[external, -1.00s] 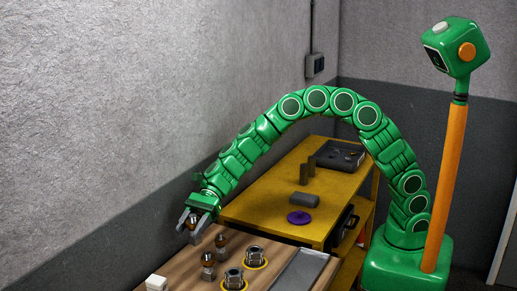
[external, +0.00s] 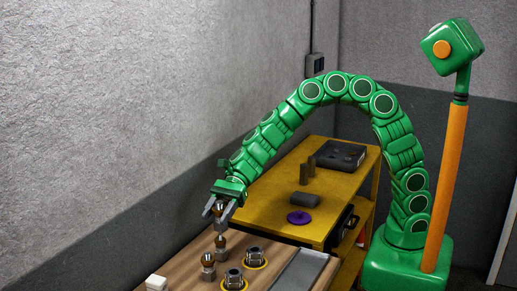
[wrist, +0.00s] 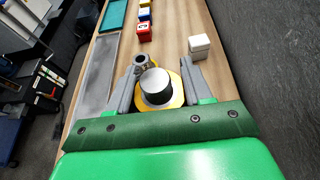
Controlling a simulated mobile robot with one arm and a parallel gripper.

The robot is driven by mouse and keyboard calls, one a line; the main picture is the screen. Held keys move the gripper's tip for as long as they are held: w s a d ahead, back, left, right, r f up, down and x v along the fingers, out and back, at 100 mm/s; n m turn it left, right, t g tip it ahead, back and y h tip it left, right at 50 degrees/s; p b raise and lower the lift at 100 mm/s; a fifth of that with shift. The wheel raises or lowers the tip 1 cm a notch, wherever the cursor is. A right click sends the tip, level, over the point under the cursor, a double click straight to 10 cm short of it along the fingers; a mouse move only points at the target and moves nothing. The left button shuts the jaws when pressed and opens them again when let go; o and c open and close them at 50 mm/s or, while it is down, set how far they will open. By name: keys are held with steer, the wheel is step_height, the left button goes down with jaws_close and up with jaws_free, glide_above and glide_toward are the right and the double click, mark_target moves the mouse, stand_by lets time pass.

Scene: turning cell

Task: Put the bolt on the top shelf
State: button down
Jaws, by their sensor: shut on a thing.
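My gripper (external: 219,211) is shut on a small brown and metallic piece, which looks like the bolt (external: 219,209), held above the far end of the wooden bench. In the wrist view the held piece (wrist: 155,84) shows a pale round top and a dark side between the two grey fingers; its lower end is hidden. Two similar brown and metallic pieces stand on the bench, one nearer (external: 208,263) and one farther (external: 221,243). The yellow shelf unit (external: 262,232) stands beyond the bench, with its top surface and a lower level visible.
Two metal holders with yellow rings (external: 234,281) (external: 256,257) stand beside a grey tray (external: 302,268). A white cube (external: 157,283) is near.

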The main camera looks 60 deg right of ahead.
steer(key=w+d+r+m+t, duration=0.15)
steer(key=w+d, duration=0.35)
steer(key=d, duration=1.4)
steer(key=w+d+r+m+t, duration=0.1)
steer(key=w+d+m+t, duration=0.3)
steer(key=d, duration=1.4)
steer(key=s+d+m+t+h, duration=0.1)
steer(key=s+d, duration=0.4)
steer(key=d, duration=0.6)
steer(key=s+d+t+h, duration=0.1)
steer(key=s+d, duration=0.3)
steer(key=d, duration=0.6)
steer(key=s+d+m+t, duration=0.1)
steer(key=s+d, duration=0.4)
steer(key=d, duration=0.6)
glide_above(295, 166)
steer(key=shift+d+f, duration=0.1)
steer(key=shift+f, duration=6.55)
steer(key=shift+f, duration=0.1)
steer(key=shift+c, duration=2.4)
jaws_free()
